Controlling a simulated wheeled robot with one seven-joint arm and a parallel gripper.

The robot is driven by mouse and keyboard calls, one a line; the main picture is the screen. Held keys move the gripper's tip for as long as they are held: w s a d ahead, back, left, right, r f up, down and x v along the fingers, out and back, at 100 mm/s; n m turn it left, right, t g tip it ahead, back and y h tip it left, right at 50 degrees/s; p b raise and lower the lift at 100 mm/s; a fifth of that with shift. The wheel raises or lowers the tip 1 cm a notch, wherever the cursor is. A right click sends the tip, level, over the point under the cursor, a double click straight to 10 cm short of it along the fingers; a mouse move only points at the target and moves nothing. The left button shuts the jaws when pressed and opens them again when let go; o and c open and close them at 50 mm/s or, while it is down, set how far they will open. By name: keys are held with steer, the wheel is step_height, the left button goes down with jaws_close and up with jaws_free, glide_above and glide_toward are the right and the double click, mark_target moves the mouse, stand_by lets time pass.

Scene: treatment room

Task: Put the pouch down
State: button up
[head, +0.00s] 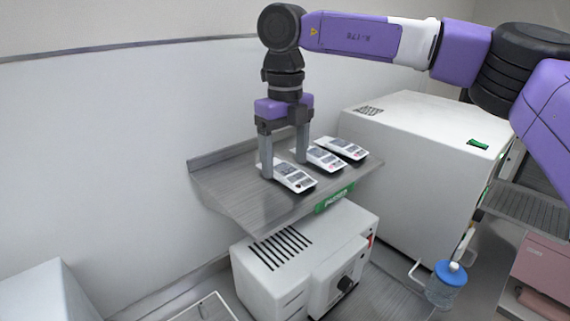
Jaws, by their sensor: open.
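Several flat white pouches with grey printed panels lie in a row on a grey metal shelf (230,190). My gripper (284,169) points straight down over the shelf, with its fingers apart. The nearest pouch, at the left of the row (295,180), lies flat on the shelf between and just in front of the fingertips. The middle pouch (326,159) is beside the right finger, and the far pouch (347,148) lies to its right. Whether the fingertips touch the nearest pouch cannot be told.
A green label (334,199) is on the shelf's front edge. A white vented machine (300,265) stands below the shelf. A large white cabinet (425,150) stands to the right. The shelf's left part is bare.

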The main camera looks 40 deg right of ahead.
mark_target(285, 168)
step_height(285, 168, up, 11)
steer(key=b, duration=0.1)
steer(key=shift+f, duration=0.15)
stand_by(0.6)
